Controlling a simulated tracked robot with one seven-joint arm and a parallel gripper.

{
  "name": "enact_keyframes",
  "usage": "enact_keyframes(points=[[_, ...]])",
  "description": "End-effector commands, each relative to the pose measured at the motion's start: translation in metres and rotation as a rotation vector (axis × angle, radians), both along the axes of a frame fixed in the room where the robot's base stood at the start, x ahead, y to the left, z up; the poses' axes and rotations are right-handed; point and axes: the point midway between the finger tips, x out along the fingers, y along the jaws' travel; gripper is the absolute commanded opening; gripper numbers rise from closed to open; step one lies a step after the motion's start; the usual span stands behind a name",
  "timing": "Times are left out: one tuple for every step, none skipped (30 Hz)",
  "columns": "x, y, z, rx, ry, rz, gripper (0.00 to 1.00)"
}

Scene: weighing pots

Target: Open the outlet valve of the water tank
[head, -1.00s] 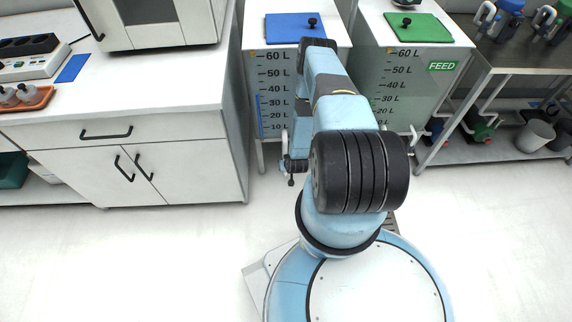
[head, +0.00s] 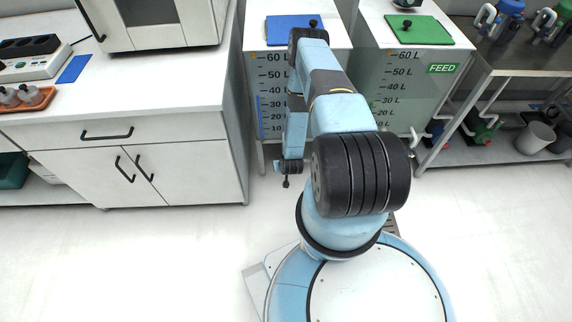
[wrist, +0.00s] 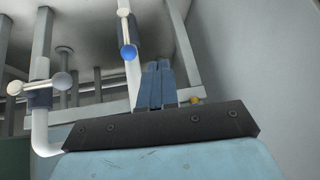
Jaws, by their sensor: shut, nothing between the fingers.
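The water tank (head: 265,75), with a blue lid and a litre scale, stands behind my arm, which hides much of its front. My gripper (head: 286,184) hangs low in front of it. In the wrist view my gripper (wrist: 156,82) is shut and empty, its two blue fingers together. Just left of the fingertips is a valve handle (wrist: 126,35) with a pale knob at one end and a blue knob at the other. Further left a pipe carries a second valve (wrist: 40,90) with a pale crossbar handle. I cannot tell from this view whether the fingers touch the nearer handle.
The feed tank (head: 415,75) with a green lid stands to the right. A white cabinet (head: 190,165) stands to the left. Frame bars (wrist: 185,50) lie close around the fingers. A metal rack (head: 490,70) is at the far right. The floor in front is clear.

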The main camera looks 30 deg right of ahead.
Motion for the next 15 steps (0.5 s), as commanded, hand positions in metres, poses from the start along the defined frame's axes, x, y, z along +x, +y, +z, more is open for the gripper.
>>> enact_keyframes(points=[[-0.008, -0.005, 0.008, -0.002, 0.002, -0.003, 0.00], [-0.013, -0.006, 0.013, -0.002, 0.003, -0.003, 0.00], [-0.018, -0.007, 0.019, -0.002, 0.002, -0.004, 0.00], [-0.022, -0.008, 0.023, -0.002, 0.003, -0.004, 0.00], [-0.026, -0.009, 0.027, -0.002, 0.003, -0.004, 0.00], [-0.031, -0.010, 0.033, -0.002, 0.003, -0.004, 0.00], [-0.034, -0.011, 0.037, -0.002, 0.001, -0.005, 0.00], [-0.038, -0.012, 0.041, -0.002, 0.002, -0.005, 0.00], [-0.043, -0.013, 0.045, -0.001, 0.003, -0.006, 0.00], [-0.046, -0.014, 0.049, -0.001, 0.002, -0.006, 0.00], [-0.049, -0.015, 0.052, -0.002, 0.001, -0.008, 0.00], [-0.052, -0.016, 0.056, -0.002, 0.002, -0.007, 0.00], [-0.054, -0.016, 0.058, -0.002, 0.002, -0.007, 0.00], [-0.056, -0.017, 0.060, -0.003, 0.001, -0.008, 0.00], [-0.058, -0.018, 0.062, -0.003, 0.001, -0.008, 0.00]])
